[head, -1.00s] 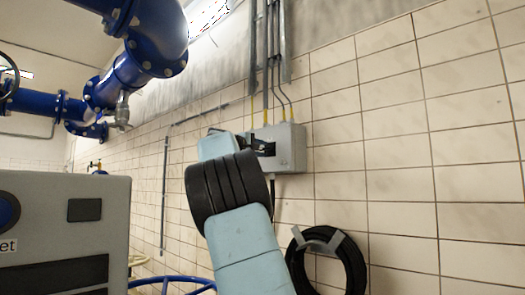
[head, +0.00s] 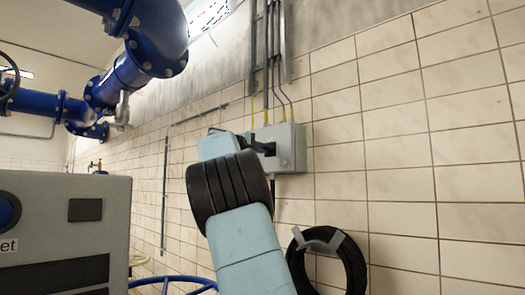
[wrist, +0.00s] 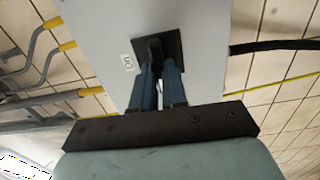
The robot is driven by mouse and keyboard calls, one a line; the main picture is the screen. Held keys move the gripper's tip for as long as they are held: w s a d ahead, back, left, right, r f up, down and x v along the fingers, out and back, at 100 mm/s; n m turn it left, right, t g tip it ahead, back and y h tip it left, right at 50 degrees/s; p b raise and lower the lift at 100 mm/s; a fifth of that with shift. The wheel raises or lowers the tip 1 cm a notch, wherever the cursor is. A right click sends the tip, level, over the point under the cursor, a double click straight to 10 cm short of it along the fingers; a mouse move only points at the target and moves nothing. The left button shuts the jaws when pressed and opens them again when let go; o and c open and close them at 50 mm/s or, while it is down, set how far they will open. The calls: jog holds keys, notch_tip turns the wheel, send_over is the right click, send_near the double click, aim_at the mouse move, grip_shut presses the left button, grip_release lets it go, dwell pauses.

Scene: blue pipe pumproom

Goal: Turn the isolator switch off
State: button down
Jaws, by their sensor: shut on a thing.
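The isolator switch is a grey box (head: 291,146) on the tiled wall; it fills the middle of the wrist view (wrist: 205,50). A black handle (wrist: 154,50) stands out from a dark square plate (wrist: 174,52) on its face. A small white label with dark marks sits beside the plate. My gripper (wrist: 158,68) has its two blue fingers closed around the handle. In the head view my gripper (head: 266,148) is at the box front, partly hidden by my arm.
Conduits with yellow ends (wrist: 55,22) run into the box. A coiled black hose (head: 345,262) hangs on the wall below right. A grey cabinet (head: 60,225) stands at left, and blue pipes (head: 135,70) run overhead at upper left.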

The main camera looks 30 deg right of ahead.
jog(key=shift+f, duration=0.2)
jog(key=c, duration=1.2)
grip_release()
jog(key=shift+o, duration=0.2)
jog(key=shift+r, duration=0.1)
jog(key=shift+a, duration=0.1)
jog(key=v, duration=1.3)
jog(key=shift+a, duration=0.3)
